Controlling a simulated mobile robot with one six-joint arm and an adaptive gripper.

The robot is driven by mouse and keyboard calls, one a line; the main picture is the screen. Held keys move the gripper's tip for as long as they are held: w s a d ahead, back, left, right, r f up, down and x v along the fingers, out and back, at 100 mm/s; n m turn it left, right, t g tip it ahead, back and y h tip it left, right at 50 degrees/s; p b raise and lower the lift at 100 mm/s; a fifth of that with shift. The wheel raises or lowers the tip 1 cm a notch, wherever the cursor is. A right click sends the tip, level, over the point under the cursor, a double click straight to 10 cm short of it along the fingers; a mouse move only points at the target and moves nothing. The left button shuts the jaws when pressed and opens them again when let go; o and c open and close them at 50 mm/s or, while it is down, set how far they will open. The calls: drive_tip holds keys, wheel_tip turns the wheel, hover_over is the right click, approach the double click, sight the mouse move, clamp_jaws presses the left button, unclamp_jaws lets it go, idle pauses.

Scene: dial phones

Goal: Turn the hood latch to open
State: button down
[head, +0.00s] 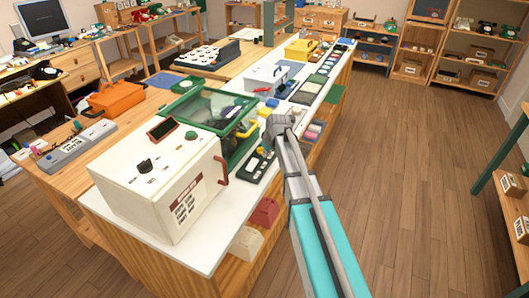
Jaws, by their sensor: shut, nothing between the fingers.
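A clear green hood (205,106) with a green frame stands on the white counter, behind a cream machine. A yellow curved piece (248,126) sits at its right side; I cannot tell whether this is the latch. My arm reaches in from the lower right, and its grey end is just right of the yellow piece. My gripper (264,151) seems to be the small dark shape below that end, shut and empty. Its fingertips are hard to make out, and I cannot tell whether it touches anything.
The cream machine (160,185) with a black knob and red handle fills the counter's near end. A dark tray (251,172) lies right of the hood. A grey-white box (266,77) and a yellow case (299,49) stand farther back. The wooden floor at right is clear.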

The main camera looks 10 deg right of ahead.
drive_tip(key=s, duration=0.2)
drive_tip(key=shift+s+d, duration=0.2)
drive_tip(key=shift+s, duration=0.1)
drive_tip(key=shift+s+d+r+p, duration=0.1)
drive_tip(key=shift+s+r+p, duration=0.1)
drive_tip(key=shift+r+p, duration=0.45)
drive_tip(key=shift+s+r+p, duration=0.1)
drive_tip(key=shift+r+p, duration=0.5)
drive_tip(key=a+p+v, duration=0.1)
drive_tip(key=p+v, duration=0.5)
drive_tip(key=v, duration=0.1)
drive_tip(key=shift+s+d+r+p, duration=0.2)
drive_tip(key=shift+s+p, duration=0.05)
drive_tip(key=shift+p, duration=0.15)
